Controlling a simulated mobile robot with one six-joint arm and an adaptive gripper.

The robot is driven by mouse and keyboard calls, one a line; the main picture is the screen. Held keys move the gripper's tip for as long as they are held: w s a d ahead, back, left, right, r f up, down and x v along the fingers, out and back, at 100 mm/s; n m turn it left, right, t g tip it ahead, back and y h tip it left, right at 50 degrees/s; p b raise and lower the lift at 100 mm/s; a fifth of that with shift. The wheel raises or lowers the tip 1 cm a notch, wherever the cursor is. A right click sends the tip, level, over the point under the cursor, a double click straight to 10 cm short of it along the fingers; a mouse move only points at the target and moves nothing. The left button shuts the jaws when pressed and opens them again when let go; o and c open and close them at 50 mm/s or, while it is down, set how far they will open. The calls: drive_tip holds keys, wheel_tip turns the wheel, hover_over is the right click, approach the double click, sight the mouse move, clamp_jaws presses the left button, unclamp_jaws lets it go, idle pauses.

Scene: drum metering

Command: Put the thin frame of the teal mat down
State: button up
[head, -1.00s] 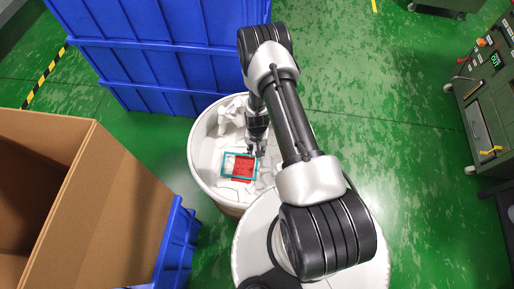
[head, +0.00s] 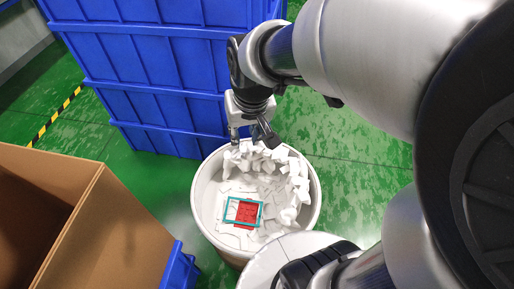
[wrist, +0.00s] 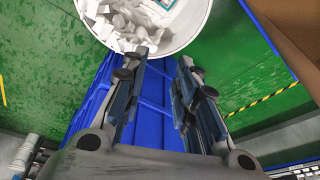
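The thin teal frame (head: 229,212) lies flat on white pieces inside the white drum (head: 207,172), around or over a red block (head: 246,214). A corner of the teal frame also shows at the top of the wrist view (wrist: 165,4). My gripper (head: 251,138) is above the far rim of the drum, clear of the frame. In the wrist view its two fingers (wrist: 160,72) are spread apart with nothing between them. The part of the drum beneath my gripper is partly hidden.
White irregular pieces (head: 282,172) are heaped on the drum's right and far side. Stacked blue crates (head: 160,70) stand behind the drum. A cardboard box (head: 60,210) stands at left, with a blue bin (head: 178,270) beside it. Green floor is free at right.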

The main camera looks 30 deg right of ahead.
drive_tip(key=s+a+r+n, duration=0.1)
drive_tip(key=s+r, duration=0.2)
drive_tip(key=s, duration=0.4)
drive_tip(key=s+a+r+n+t, duration=0.1)
drive_tip(key=s+r, duration=0.1)
drive_tip(key=s, duration=0.5)
drive_tip(key=shift+r, duration=0.4)
drive_tip(key=shift+s, duration=0.1)
drive_tip(key=shift+a, duration=0.1)
